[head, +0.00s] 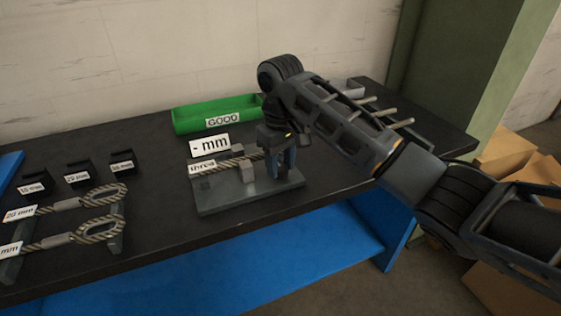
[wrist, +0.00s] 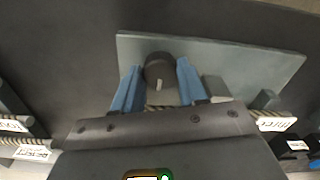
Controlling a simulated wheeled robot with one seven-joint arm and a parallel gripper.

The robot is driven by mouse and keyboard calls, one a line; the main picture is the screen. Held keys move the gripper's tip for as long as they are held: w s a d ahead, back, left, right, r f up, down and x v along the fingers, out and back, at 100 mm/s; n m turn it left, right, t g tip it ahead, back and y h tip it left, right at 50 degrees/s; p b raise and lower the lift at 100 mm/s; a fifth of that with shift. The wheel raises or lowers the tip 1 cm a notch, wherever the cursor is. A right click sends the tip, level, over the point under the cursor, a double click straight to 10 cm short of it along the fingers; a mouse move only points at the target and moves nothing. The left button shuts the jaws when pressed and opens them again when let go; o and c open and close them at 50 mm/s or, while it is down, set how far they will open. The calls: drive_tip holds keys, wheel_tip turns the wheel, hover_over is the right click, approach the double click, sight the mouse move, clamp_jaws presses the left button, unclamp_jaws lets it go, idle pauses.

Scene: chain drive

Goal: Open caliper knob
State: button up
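The caliper knob (wrist: 160,72) is dark and round with a pale pointer mark, seen in the wrist view. My gripper (wrist: 160,80) has its two blue fingers on either side of the knob, their tips against its sides with no clear gap. In the head view my gripper (head: 278,158) points down over the right part of the grey caliper plate (head: 250,200) and hides the knob. A rope runs into the caliper from the left, past a grey block (head: 247,172). A "- mm" sign (head: 209,143) stands behind it.
A green "GOOD" tray (head: 190,118) stands at the back. Several small black labelled boxes (head: 78,176) and looped ropes (head: 100,230) on stands are at the left. The dark table (head: 150,215) is clear between them and the plate. Cardboard boxes (head: 505,160) lie at the right.

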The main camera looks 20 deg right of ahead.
sight(281, 167)
drive_tip(key=o, duration=0.4)
drive_tip(key=shift+o, duration=0.2)
wheel_tip(281, 167, up, 8)
drive_tip(key=shift+f+p, duration=0.1)
drive_tip(key=shift+p, duration=0.3)
